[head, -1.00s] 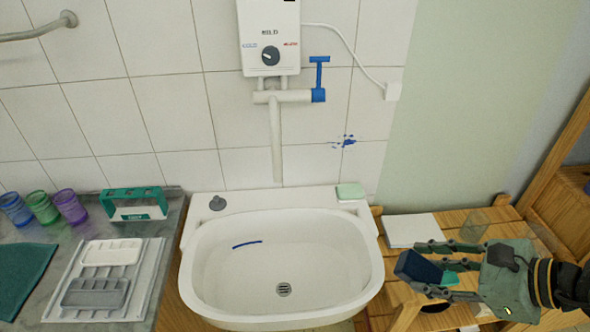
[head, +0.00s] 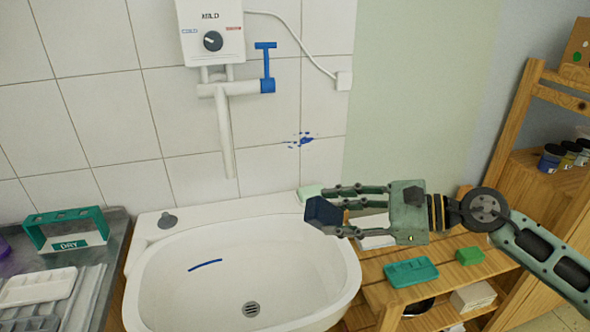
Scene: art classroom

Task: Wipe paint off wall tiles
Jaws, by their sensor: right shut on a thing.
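Blue paint splatter (head: 301,139) marks the white wall tiles (head: 262,125) to the right of the water heater's pipe. My right gripper (head: 335,211) is over the right rim of the sink, below and to the right of the splatter. It is shut on a dark blue block-like thing (head: 322,212), perhaps a sponge, which is apart from the wall. A blue streak (head: 205,265) lies inside the white sink basin (head: 160,290). My left gripper is not in view.
A water heater (head: 212,35) with a blue-handled tap (head: 266,70) hangs above the sink. Pale green soap (head: 309,192) sits on the sink's back rim. A wooden shelf (head: 375,290) at right holds a teal box (head: 411,272) and a green block (head: 469,256).

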